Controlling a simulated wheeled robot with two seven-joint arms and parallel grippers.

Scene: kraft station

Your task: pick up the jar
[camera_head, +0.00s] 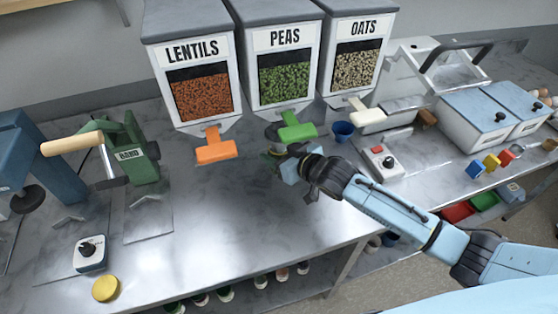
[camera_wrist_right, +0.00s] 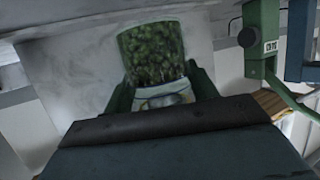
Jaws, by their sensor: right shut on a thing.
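The jar (camera_wrist_right: 152,55) is clear, filled with green peas, and has a pale label low on its side. In the right wrist view it stands between the two green fingers of my right gripper (camera_wrist_right: 163,92), which is shut on it. In the head view my right gripper (camera_head: 282,162) reaches in under the green spout (camera_head: 297,131) of the PEAS dispenser (camera_head: 284,70). There the jar is mostly hidden by the gripper and spout. I cannot tell whether the jar touches the counter. My left gripper is not in view.
The LENTILS dispenser (camera_head: 197,75) with an orange spout and the OATS dispenser (camera_head: 357,55) flank the PEAS one. A blue cup (camera_head: 343,131) and a switch box (camera_head: 383,163) are to the right. A green press (camera_head: 130,150) stands left. The front middle counter (camera_head: 220,220) is clear.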

